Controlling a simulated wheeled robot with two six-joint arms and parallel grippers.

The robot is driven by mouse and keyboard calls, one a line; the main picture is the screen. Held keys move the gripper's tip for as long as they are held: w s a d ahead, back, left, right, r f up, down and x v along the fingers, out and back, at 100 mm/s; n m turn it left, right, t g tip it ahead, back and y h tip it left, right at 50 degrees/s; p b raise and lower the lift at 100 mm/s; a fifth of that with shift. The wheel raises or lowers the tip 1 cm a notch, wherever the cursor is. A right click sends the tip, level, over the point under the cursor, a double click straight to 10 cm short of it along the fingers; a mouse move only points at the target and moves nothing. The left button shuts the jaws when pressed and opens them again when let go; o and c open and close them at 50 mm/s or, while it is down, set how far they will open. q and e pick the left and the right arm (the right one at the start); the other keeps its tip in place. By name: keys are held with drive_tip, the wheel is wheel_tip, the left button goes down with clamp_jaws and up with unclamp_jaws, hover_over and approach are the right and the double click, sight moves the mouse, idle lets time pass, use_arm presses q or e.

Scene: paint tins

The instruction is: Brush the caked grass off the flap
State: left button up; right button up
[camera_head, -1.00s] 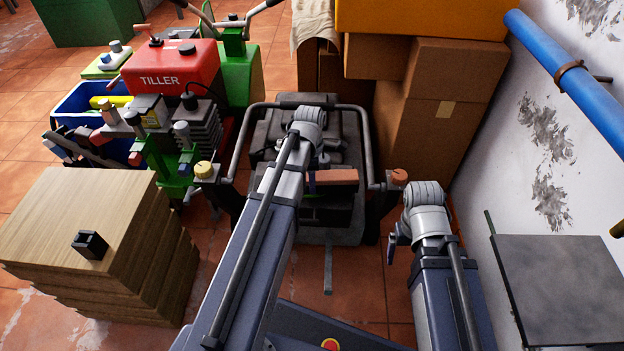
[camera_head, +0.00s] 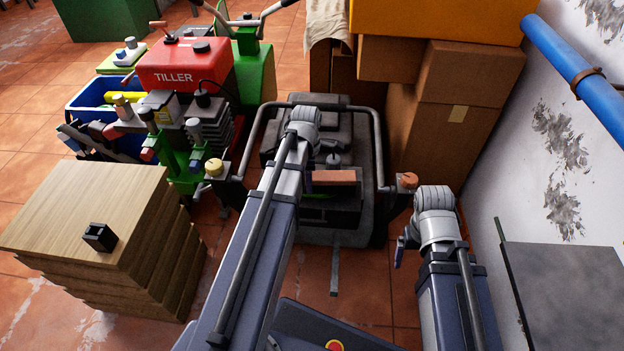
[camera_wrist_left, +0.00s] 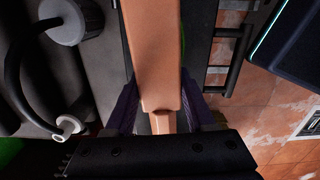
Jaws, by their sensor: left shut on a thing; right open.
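A long brown wooden block, seemingly the brush (camera_head: 334,176), lies crosswise over the dark machine (camera_head: 358,222) in the middle. My left gripper (camera_head: 308,180) is shut on it; in the left wrist view the block (camera_wrist_left: 155,50) runs between the two purple-grey fingers. Its underside is hidden. A thin green strip, perhaps grass, shows just below the block. The flap is not clearly told apart from the machine's dark body, and I cannot tell whether the brush touches it. My right gripper (camera_head: 402,248) is open, mostly hidden beside its wrist, to the right of the machine.
A black handlebar with a yellow knob (camera_head: 214,167) and an orange knob (camera_head: 407,180) frames the machine. Stacked boards (camera_head: 85,215) stand left, a red tiller (camera_head: 185,68) behind them. Cardboard boxes (camera_head: 450,120) and a grey panel (camera_head: 570,290) crowd the right.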

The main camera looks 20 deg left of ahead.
use_arm(q)
drive_tip(key=shift+s+a+f, duration=0.1)
drive_tip(key=shift+s+a, duration=0.1)
drive_tip(key=shift+a, duration=0.4)
drive_tip(key=shift+s+a+f, duration=0.1)
drive_tip(key=shift+s+a, duration=0.1)
drive_tip(key=shift+a, duration=0.4)
drive_tip(key=shift+s+a, duration=0.1)
drive_tip(key=shift+a, duration=0.15)
drive_tip(key=shift+a, duration=0.1)
drive_tip(key=shift+s+a+r, duration=0.1)
drive_tip(key=shift+s+a, duration=0.2)
drive_tip(key=shift+a, duration=0.45)
drive_tip(key=shift+s+a+r, duration=0.1)
drive_tip(key=shift+s+a, duration=0.15)
drive_tip(key=shift+a, duration=0.5)
drive_tip(key=shift+s+a+f, duration=0.1)
drive_tip(key=shift+s+a, duration=0.15)
drive_tip(key=shift+a, duration=0.55)
drive_tip(key=shift+s+a+f, duration=0.1)
drive_tip(key=shift+s+a, duration=0.15)
drive_tip(key=shift+a, duration=0.55)
clamp_jaws()
drive_tip(key=shift+s+a+r, duration=0.1)
drive_tip(key=shift+s+a, duration=0.25)
drive_tip(key=shift+a, duration=0.55)
drive_tip(key=shift+s+a, duration=0.3)
drive_tip(key=shift+a, duration=0.55)
